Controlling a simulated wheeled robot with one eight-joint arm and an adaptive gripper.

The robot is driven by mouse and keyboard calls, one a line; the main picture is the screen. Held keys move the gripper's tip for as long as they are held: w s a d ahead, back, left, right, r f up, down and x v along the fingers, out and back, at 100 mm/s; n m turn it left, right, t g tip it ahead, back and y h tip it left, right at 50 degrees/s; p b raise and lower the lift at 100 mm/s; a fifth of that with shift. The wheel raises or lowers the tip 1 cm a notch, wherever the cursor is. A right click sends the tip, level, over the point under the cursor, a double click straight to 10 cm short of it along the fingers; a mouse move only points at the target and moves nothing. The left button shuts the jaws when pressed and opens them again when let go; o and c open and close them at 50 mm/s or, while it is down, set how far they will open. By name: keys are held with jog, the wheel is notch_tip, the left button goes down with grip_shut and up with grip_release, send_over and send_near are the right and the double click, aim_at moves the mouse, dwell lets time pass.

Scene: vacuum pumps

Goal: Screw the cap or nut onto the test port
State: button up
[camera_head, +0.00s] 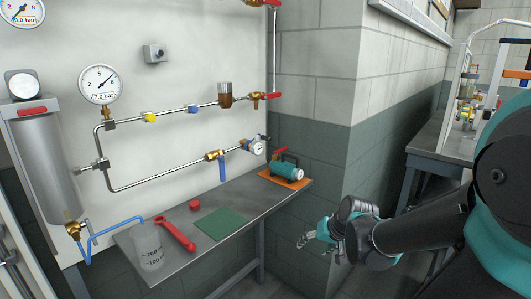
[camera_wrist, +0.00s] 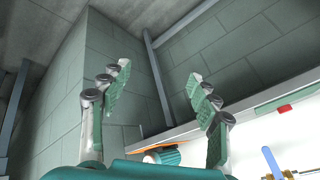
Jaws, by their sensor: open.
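I cannot tell for sure which fitting is the test port. My gripper (camera_head: 318,240) is open and empty, in front of the bench to the right, well apart from cap and pipework. In the wrist view its two fingers (camera_wrist: 158,80) are spread with nothing between them.
On the bench (camera_head: 180,270) are a red wrench (camera_head: 177,234), a clear beaker (camera_head: 148,250), a green mat (camera_head: 221,224) and a teal pump (camera_head: 287,171) on an orange tray. A block wall stands behind the bench's right end. Floor space lies between bench and arm.

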aim_at(259, 149)
jog(key=w+a+r+n+t+y, duration=0.1)
jog(key=w+a+r+t+y, duration=0.1)
jog(key=w+a+r, duration=0.3)
jog(key=w+a+r+n+t+y, duration=0.1)
jog(key=w+a+r+y, duration=0.4)
jog(key=w, duration=0.8)
jog(key=w+a+r+n+t+y, duration=0.1)
jog(key=w+a+r+t+y, duration=0.1)
jog(key=w+a+r, duration=0.5)
jog(key=shift+w+r+t+y, duration=0.15)
jog(key=shift+w+r+y, duration=0.1)
jog(key=shift+w+r, duration=0.25)
jog(key=shift+w+r+t+y, duration=0.1)
jog(key=shift+w+r+y, duration=0.15)
jog(key=shift+r, duration=0.5)
jog(key=shift+w+r+t+y, duration=0.2)
jog(key=shift+w+r, duration=0.25)
jog(key=shift+r, duration=0.15)
jog(key=shift+a, duration=0.1)
jog(key=shift+x, duration=2.2)
jog(key=shift+c, duration=0.4)
